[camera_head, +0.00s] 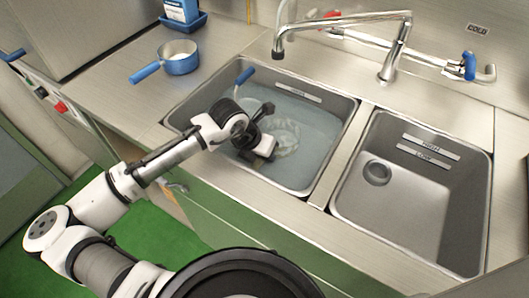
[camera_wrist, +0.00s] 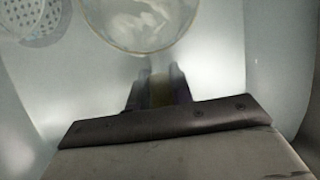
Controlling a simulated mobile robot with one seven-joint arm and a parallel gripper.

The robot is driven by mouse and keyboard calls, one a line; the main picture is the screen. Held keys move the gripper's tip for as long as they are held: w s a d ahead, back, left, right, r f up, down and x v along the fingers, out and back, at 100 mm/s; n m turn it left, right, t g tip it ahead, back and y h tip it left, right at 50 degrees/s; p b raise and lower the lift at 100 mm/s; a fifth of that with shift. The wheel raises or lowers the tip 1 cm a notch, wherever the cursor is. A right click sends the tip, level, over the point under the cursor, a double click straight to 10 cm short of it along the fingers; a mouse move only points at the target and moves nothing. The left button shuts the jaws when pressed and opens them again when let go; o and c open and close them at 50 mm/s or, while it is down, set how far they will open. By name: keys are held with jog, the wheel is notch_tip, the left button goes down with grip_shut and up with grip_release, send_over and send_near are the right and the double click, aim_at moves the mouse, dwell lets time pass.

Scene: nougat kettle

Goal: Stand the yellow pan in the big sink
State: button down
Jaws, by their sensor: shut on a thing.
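The yellow pan (camera_wrist: 140,47) shows at the top of the wrist view as a round shape with a dull yellowish rim and pale, blurred patches inside. In the head view the pan (camera_head: 285,136) is inside the big left sink (camera_head: 312,172), partly hidden by my arm and looking pale through the water. My gripper (camera_head: 266,146) is down in this sink. In the wrist view my gripper (camera_wrist: 158,88) is shut on the pan's yellowish handle. I cannot tell whether the pan touches the sink floor.
The smaller right sink (camera_head: 400,205) is empty. A blue-handled saucepan (camera_head: 180,64) stands on the left counter. A faucet (camera_head: 390,55) reaches over the sinks.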

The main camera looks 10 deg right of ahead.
jog(key=shift+f, duration=0.25)
jog(key=c, duration=1.1)
grip_release()
jog(key=shift+c, duration=0.2)
jog(key=b+v, duration=0.1)
jog(key=v, duration=1.3)
jog(key=shift+b, duration=0.4)
